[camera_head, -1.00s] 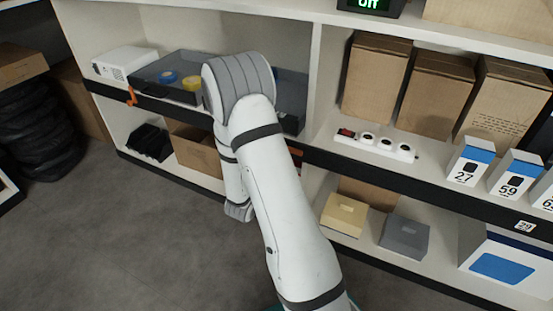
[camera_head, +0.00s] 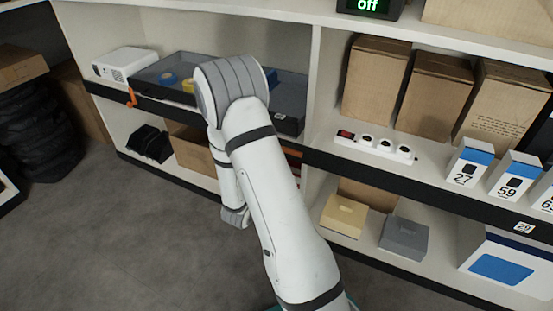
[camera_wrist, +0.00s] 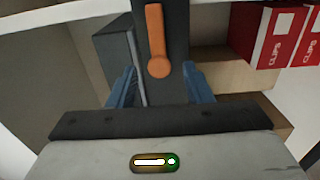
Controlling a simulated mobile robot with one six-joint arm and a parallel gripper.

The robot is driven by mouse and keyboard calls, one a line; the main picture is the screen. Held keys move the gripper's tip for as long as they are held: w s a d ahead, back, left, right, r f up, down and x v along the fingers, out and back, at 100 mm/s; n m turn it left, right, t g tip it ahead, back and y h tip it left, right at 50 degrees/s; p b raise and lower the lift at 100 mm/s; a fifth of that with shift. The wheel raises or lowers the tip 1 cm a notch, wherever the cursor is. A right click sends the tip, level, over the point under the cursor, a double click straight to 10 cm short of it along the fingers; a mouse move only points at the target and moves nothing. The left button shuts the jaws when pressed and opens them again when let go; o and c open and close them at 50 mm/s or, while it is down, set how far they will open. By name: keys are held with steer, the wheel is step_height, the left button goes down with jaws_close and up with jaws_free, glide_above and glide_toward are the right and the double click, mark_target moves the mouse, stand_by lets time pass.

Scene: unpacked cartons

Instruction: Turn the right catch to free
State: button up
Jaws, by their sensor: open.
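In the wrist view an orange catch (camera_wrist: 155,30) lies lengthwise along a dark bar (camera_wrist: 175,20), with its round pivot end nearest me. My gripper (camera_wrist: 159,88) is open, its two blue fingers on either side of the bar. The pivot end is just beyond the fingertips, roughly between their lines, and nothing is gripped. In the head view my arm hides my gripper and this catch. Another orange catch (camera_head: 131,97) shows at the left end of the shelf edge, below a dark tray (camera_head: 150,76).
In the wrist view red clip boxes (camera_wrist: 270,38) stand at the right, beside a brown carton (camera_wrist: 235,75). In the head view a power strip (camera_head: 375,146) and cartons (camera_head: 377,80) stand right of the divider. The floor (camera_head: 110,245) at the left front is clear.

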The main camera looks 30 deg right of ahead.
steer(key=p+v, duration=0.1)
steer(key=v, duration=0.5)
steer(key=shift+s+a, duration=0.1)
steer(key=s+d+r+m+g+p, duration=0.2)
steer(key=s+r+g+p, duration=0.25)
steer(key=r, duration=0.35)
steer(key=s+d+r+m+g+p, duration=0.2)
steer(key=s+r+g+p, duration=0.1)
steer(key=r+p, duration=0.3)
steer(key=s+d+r+m+g+p, duration=0.2)
steer(key=s+r+g+p, duration=0.15)
steer(key=r, duration=0.55)
steer(key=s+a+r+m+g+y+p, duration=0.1)
steer(key=s+a+r+y+p, duration=0.1)
steer(key=s+r+y+p, duration=0.25)
steer(key=s+a+r+m+g+y+p, duration=0.1)
steer(key=s+r+g+p, duration=0.15)
steer(key=r+p, duration=0.4)
steer(key=s+a+r+t+y+p, duration=0.1)
steer(key=a+r+t+y+p, duration=0.2)
steer(key=a+r+p, duration=0.3)
steer(key=s+a+r+t+y+p, duration=0.1)
steer(key=a+r+t+y+p, duration=0.2)
steer(key=r, duration=1.1)
steer(key=a+y+p, duration=0.2)
steer(key=a+p, duration=0.1)
steer(key=p, duration=0.1)
steer(key=shift+r+n+y+p, duration=0.2)
steer(key=shift+n+y+p, duration=0.1)
steer(key=shift+y+p, duration=0.05)
